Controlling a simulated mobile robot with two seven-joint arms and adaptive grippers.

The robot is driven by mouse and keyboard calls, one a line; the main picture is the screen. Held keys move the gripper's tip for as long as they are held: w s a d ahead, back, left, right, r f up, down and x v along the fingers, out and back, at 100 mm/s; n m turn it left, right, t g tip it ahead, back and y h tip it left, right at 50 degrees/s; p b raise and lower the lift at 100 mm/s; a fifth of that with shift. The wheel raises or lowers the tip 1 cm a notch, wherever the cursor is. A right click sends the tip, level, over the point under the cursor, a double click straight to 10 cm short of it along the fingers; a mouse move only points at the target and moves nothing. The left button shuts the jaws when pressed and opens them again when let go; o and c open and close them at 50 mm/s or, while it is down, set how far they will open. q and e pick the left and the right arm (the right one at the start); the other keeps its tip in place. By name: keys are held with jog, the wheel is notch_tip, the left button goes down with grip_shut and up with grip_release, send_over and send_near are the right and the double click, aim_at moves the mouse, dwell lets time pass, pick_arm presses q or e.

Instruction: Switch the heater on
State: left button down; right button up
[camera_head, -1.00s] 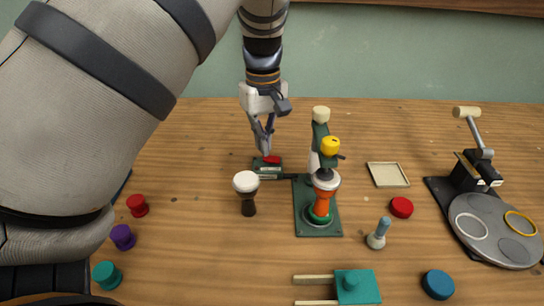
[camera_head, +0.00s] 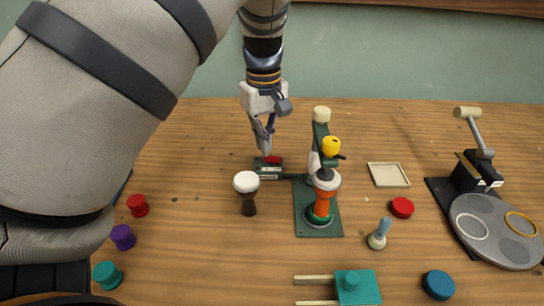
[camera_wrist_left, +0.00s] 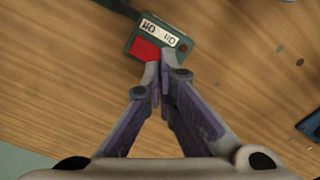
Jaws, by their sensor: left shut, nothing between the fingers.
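The switch box (camera_head: 259,171) is a small green box with a red rocker and a pale label, near the back middle of the table. In the left wrist view, the red rocker (camera_wrist_left: 144,49) sits beside the label, and a dark cord leaves the box. The cord runs to a green stand (camera_head: 318,226) holding an orange and white upright body. My left gripper (camera_head: 265,153) points down at the box with its fingers together and empty. In the left wrist view its fingertips (camera_wrist_left: 162,78) are at the rocker's edge; contact is unclear. My right gripper is not in view.
A white-topped dark goblet drum (camera_head: 247,191) stands just in front of the box. A cream tray (camera_head: 388,175), a red disc (camera_head: 402,208) and a grey turntable (camera_head: 490,228) lie to the right. Coloured spools, including a red one (camera_head: 138,205), stand at left.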

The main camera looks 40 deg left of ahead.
pick_arm(q)
jog(key=shift+f, duration=1.25)
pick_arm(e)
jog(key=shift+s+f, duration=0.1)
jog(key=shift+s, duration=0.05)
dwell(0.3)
pick_arm(q)
jog(key=shift+r+p, duration=0.8)
jog(key=shift+r, duration=2.8)
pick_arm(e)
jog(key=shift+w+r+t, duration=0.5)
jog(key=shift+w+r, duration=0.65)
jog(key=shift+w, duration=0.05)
pick_arm(q)
jog(key=shift+f, duration=0.15)
